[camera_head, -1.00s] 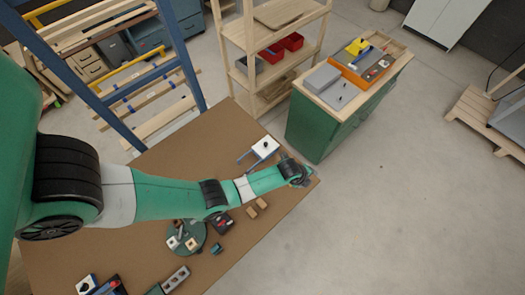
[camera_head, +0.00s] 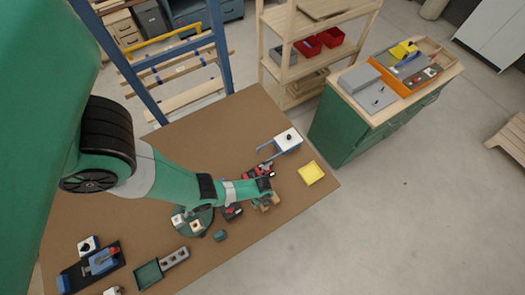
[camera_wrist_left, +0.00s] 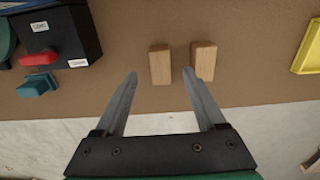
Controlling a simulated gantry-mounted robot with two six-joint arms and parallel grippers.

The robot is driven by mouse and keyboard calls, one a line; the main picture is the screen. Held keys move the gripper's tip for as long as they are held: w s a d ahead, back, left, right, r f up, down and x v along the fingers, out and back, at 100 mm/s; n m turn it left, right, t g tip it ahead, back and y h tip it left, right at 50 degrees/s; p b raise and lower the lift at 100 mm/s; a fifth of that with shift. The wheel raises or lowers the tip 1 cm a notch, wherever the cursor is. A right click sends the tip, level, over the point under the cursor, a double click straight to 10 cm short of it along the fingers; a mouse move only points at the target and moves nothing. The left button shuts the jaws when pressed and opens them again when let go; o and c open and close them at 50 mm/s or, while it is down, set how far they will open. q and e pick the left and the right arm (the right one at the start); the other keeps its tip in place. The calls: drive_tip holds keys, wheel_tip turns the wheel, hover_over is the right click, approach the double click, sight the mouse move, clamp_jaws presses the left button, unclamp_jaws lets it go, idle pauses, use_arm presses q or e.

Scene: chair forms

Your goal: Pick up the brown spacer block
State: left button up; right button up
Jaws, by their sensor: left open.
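Two light brown wooden blocks stand side by side with a gap in the left wrist view: a left block (camera_wrist_left: 160,65) and a right block (camera_wrist_left: 203,61). I cannot tell which is the spacer block. In the head view the blocks (camera_head: 275,199) are partly hidden by my left gripper (camera_head: 266,196). In the left wrist view my left gripper (camera_wrist_left: 160,75) is open and empty. Its fingertips point at the blocks, with the left block showing between them and the right block just beyond the right fingertip. My right gripper is in neither view.
A yellow tray (camera_head: 311,173) lies near the table's right corner. A black box with a red switch (camera_wrist_left: 50,40) and a teal piece (camera_wrist_left: 37,84) lie left of the blocks. A white box with blue bars (camera_head: 287,140) is behind. The table edge runs close to the blocks.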

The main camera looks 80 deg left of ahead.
use_arm(q)
wheel_tip(320, 180, down, 5)
drive_tip(key=b, duration=0.5)
drive_tip(key=shift+w+d+f, duration=0.1)
drive_tip(key=shift+d+f, duration=0.05)
drive_tip(key=shift+f, duration=0.05)
drive_tip(key=shift+r, duration=0.15)
clamp_jaws()
